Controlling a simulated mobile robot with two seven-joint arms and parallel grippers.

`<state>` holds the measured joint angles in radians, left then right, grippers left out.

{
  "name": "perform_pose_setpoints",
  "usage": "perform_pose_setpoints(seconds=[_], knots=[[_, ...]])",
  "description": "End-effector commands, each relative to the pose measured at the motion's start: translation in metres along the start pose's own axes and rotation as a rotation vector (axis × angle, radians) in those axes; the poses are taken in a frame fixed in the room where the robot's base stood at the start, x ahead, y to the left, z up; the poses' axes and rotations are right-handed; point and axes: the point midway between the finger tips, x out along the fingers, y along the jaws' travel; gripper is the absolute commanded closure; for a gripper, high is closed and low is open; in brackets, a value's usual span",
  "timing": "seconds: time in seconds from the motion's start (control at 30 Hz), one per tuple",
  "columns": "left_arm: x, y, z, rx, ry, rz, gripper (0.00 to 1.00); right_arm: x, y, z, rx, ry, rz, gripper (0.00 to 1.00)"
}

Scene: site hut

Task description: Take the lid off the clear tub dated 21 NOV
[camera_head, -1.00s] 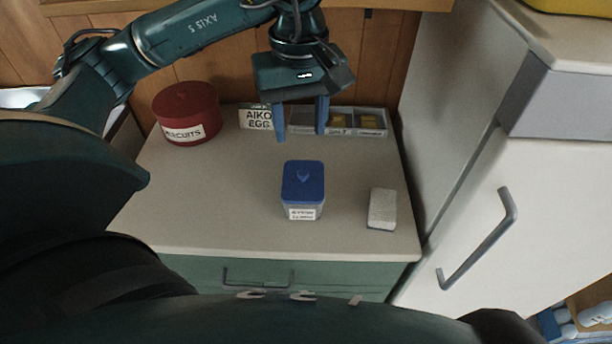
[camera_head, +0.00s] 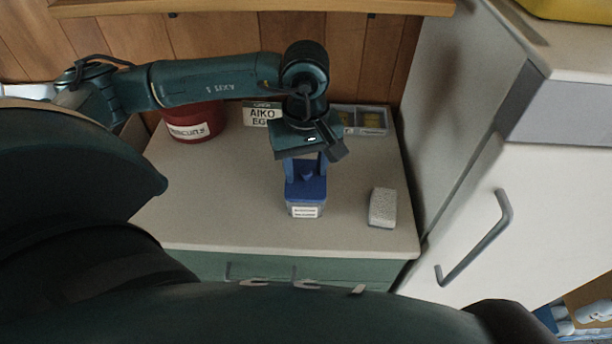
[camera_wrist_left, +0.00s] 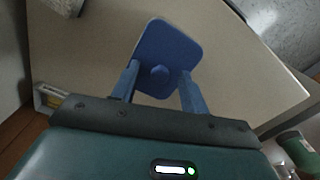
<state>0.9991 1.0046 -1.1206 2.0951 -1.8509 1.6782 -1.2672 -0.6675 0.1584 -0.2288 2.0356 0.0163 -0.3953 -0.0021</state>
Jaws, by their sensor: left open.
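The clear tub (camera_head: 304,210) stands upright on the counter, with a white label on its front whose print is too small to read. Its blue lid (camera_head: 306,191) is on top, with a small raised knob in the middle; the lid also shows in the left wrist view (camera_wrist_left: 168,45). My left gripper (camera_head: 306,175) is over the lid, pointing down, with its fingers apart. In the left wrist view the open fingers (camera_wrist_left: 160,80) are on either side of the knob; I cannot tell whether they touch the lid. My right gripper is not in view.
A red biscuit tin (camera_head: 195,125) and a card reading AIKO EGG (camera_head: 262,113) stand at the back, beside a divided tray (camera_head: 388,124). A pale sponge-like block (camera_head: 383,208) lies right of the tub. A white fridge-like unit (camera_head: 500,230) borders the counter (camera_head: 220,220) on the right.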

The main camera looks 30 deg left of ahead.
Motion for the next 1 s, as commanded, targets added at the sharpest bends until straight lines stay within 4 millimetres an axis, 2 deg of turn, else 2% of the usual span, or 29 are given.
perform_pose_setpoints(seconds=[0.07,0.6,0.87,1.0], knots=[[0.0,0.0,0.0,0.0,0.0,0.0,0.55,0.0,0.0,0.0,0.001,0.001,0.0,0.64],[-0.001,0.0,0.0,0.0,-0.001,0.001,0.99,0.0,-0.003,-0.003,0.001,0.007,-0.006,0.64],[-0.001,0.0,0.0,0.0,0.0,0.001,1.0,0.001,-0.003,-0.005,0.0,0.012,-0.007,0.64],[-0.012,0.002,0.0,-0.001,0.001,0.005,1.0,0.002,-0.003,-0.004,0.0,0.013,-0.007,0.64]])
